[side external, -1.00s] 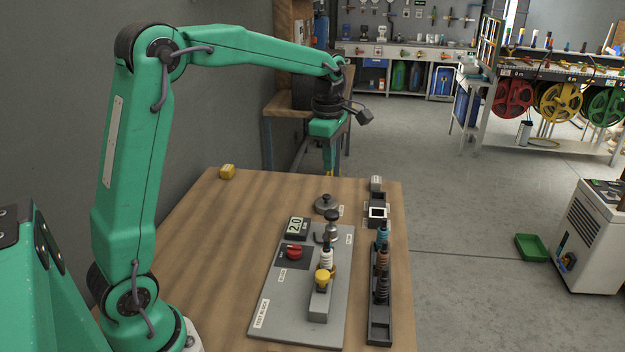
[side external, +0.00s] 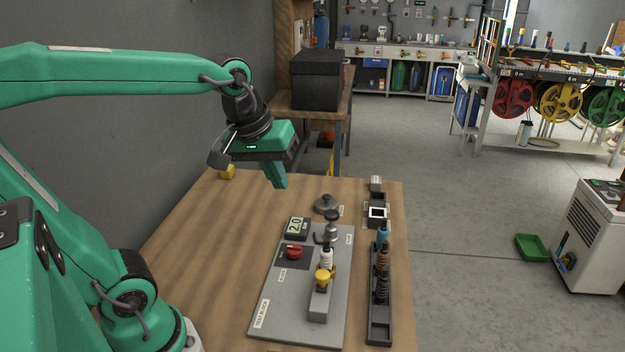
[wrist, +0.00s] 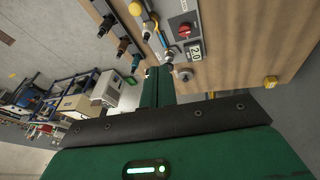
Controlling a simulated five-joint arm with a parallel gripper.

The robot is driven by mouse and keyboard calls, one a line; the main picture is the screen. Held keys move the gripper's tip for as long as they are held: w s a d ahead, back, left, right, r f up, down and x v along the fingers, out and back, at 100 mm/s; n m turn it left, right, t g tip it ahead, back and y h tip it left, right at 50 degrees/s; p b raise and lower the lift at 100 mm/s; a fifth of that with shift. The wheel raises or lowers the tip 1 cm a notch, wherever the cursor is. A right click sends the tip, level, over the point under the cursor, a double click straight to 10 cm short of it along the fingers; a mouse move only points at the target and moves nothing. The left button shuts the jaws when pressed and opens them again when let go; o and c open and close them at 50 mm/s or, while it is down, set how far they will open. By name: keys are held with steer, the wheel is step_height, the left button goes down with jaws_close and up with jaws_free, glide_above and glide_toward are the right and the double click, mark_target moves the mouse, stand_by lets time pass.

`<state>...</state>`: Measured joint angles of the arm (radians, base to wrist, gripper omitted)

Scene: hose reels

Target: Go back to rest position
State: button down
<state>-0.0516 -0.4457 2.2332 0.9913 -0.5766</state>
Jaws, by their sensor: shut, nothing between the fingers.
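My gripper (side external: 279,184) is in the air above the far left part of the wooden table (side external: 190,255). Its green fingers are together with nothing between them. In the wrist view the shut fingers (wrist: 158,84) point toward the table. My arm is folded back, with its upper link running in from the left edge of the side view. The grey test block board (side external: 270,312) lies on the table in front of the gripper, apart from it.
The board carries a red knob (side external: 294,252), a display (side external: 297,227) and a yellow-capped fitting (side external: 323,277). A black rack (side external: 380,335) with several fittings stands to its right. A yellow block (side external: 228,172) sits at the table's far left. A black box (side external: 316,80) stands behind.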

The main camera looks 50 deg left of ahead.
steer(key=s+d+f+m+t, duration=0.1)
steer(key=s+f+m, duration=0.1)
steer(key=s+m, duration=0.4)
steer(key=shift+s+d+f+m, duration=0.25)
steer(key=shift+f+m, duration=0.15)
steer(key=shift+m, duration=0.2)
stand_by(0.6)
